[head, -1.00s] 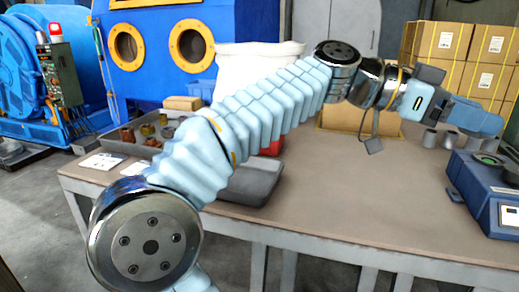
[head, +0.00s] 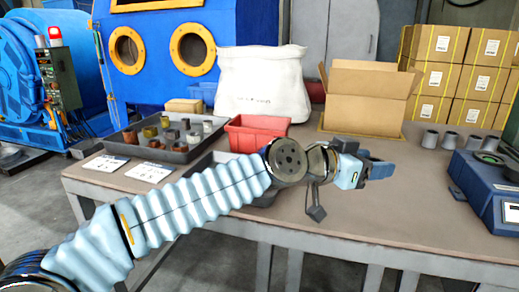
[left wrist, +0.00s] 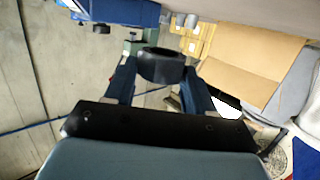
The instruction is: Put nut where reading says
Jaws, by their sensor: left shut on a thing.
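My left gripper (head: 382,170) is above the middle-right of the table, pointing right. In the left wrist view it (left wrist: 160,85) is shut on a dark nut (left wrist: 161,66), held between both fingers. In the head view the nut is too small to make out. A blue device (head: 490,185) with a display (head: 511,212) stands at the table's right; the reading is not legible. A green ring (head: 488,158) shows on its top. A grey tray (head: 180,156) at the left holds several brown, yellowish and grey nuts. My right gripper is not in view.
A red bin (head: 257,133), a grey bin (head: 205,165) partly behind my arm, an open cardboard box (head: 365,108) and a white sack (head: 262,85) stand on the table (head: 350,215). Two printed cards (head: 150,172) lie at the left. Several grey cylinders (head: 430,139) stand at the back right.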

